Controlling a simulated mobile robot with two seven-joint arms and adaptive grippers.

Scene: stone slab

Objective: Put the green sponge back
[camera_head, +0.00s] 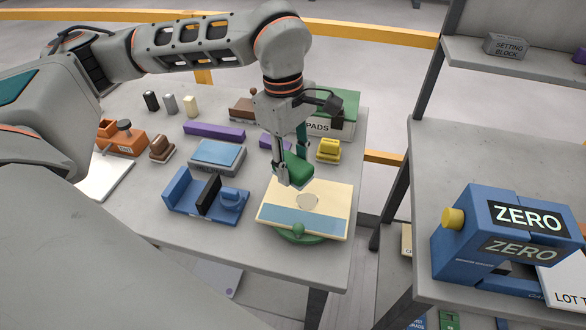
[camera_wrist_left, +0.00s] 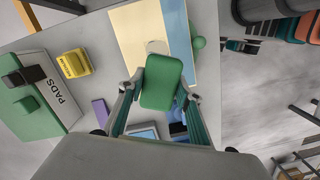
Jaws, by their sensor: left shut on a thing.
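The green sponge (camera_head: 297,167) is a rounded block between the fingers of my left gripper (camera_head: 292,172), which is shut on it. In the left wrist view the sponge (camera_wrist_left: 162,80) sits between both fingertips. It is held over the cream and blue board (camera_head: 328,197), near the board's far left edge; the height of any gap is hard to judge. The PADS box (camera_head: 318,129), white with a green top, stands behind at the back right of the slab. It also shows at the left in the left wrist view (camera_wrist_left: 62,84). My right gripper is not in view.
A yellow block (camera_head: 328,150) stands between the PADS box and the board. A blue fixture (camera_head: 207,195), a blue-topped block (camera_head: 217,153) and a purple bar (camera_head: 214,131) lie to the left. A blue ZERO device (camera_head: 500,240) is on the right-hand table, across a gap.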

